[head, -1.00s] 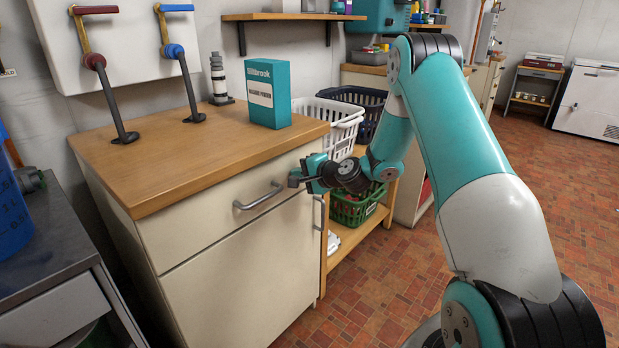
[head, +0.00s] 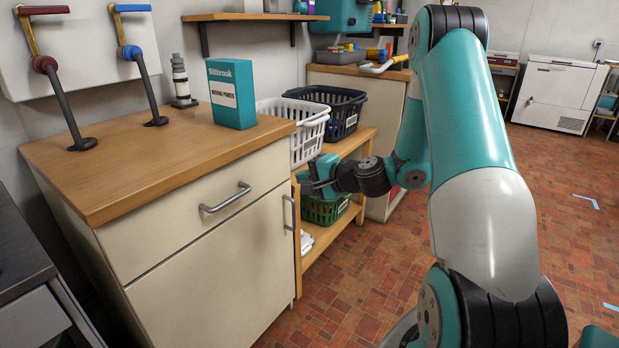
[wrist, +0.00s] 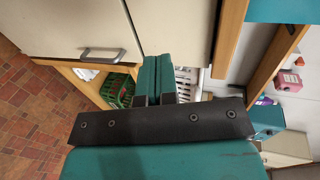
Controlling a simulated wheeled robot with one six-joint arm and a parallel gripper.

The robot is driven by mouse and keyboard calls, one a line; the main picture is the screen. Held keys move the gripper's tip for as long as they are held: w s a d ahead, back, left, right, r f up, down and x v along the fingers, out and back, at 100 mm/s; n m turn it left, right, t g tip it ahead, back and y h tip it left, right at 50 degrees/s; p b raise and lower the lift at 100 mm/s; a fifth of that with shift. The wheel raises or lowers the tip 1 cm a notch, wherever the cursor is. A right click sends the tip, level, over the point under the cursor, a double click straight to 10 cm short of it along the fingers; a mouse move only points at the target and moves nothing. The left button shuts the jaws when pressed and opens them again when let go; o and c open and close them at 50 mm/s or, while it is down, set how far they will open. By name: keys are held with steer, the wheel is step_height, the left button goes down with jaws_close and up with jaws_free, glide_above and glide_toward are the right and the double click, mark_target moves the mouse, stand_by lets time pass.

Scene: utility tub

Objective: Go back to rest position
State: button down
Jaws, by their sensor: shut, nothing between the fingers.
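My gripper (head: 306,183) is at the right of the cabinet in the head view, in front of the wooden shelf unit. It is shut and empty, apart from the cabinet's drawer handle (head: 225,197). In the wrist view my gripper (wrist: 167,66) shows two teal fingers pressed together. My arm bends down from the upper right of the head view to it. The cabinet drawer (head: 190,222) is closed.
A teal box (head: 232,93) stands on the cabinet's wooden top (head: 140,165). A white basket (head: 300,122), a dark basket (head: 340,100) and a green basket (head: 325,210) sit on the shelf unit. Tiled floor (head: 390,245) is open on the right.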

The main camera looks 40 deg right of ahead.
steer(key=s+a+r+n+g+y, duration=0.35)
steer(key=a+n, duration=0.25)
steer(key=a, duration=0.5)
steer(key=s+a+r+n+g+y, duration=0.2)
steer(key=s+a+r+n+g, duration=0.15)
steer(key=a+n, duration=0.45)
steer(key=s+a+r+n+g+h, duration=0.15)
steer(key=s+a+n+g, duration=0.3)
steer(key=s, duration=0.55)
steer(key=s+a+r+n+g+h, duration=0.1)
steer(key=s+a+n+g+h, duration=0.2)
steer(key=s+a, duration=0.5)
step_height(320, 180, up, 22)
steer(key=s+d+p, duration=0.2)
steer(key=p, duration=2)
steer(key=shift+s+d+r+n, duration=0.15)
steer(key=shift+s+n, duration=0.2)
